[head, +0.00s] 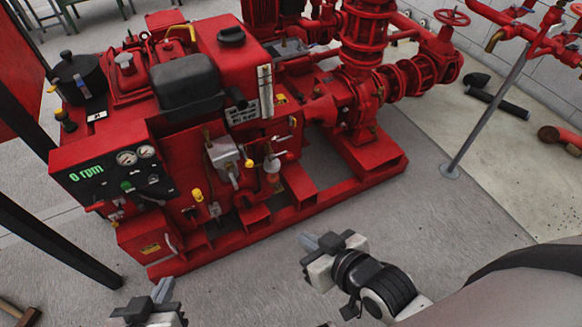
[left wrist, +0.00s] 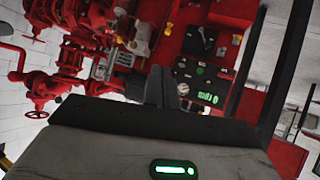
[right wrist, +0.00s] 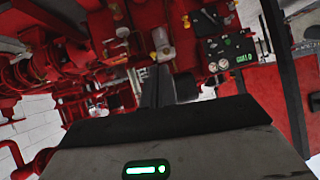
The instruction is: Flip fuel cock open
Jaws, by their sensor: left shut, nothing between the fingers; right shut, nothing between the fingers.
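The red pump set (head: 190,140) stands left of centre in the head view. On its near side a small valve with a glass bowl (head: 271,165) and a yellow-tipped lever (head: 249,163) shows; it looks like the fuel cock, but the lever's setting is too small to tell. My left gripper (head: 163,289) is shut and empty at the bottom left, apart from the machine. My right gripper (head: 322,242) is shut and empty, in front of the skid's near edge. The shut fingers also show in the left wrist view (left wrist: 160,86) and right wrist view (right wrist: 155,87).
A control panel (head: 110,175) reading 0 rpm is at the machine's left end. Other yellow-tipped controls (head: 197,194) sit near the valve. A dark post (head: 50,240) stands at left and a grey pole (head: 485,115) at right. The floor (head: 400,220) before the skid is clear.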

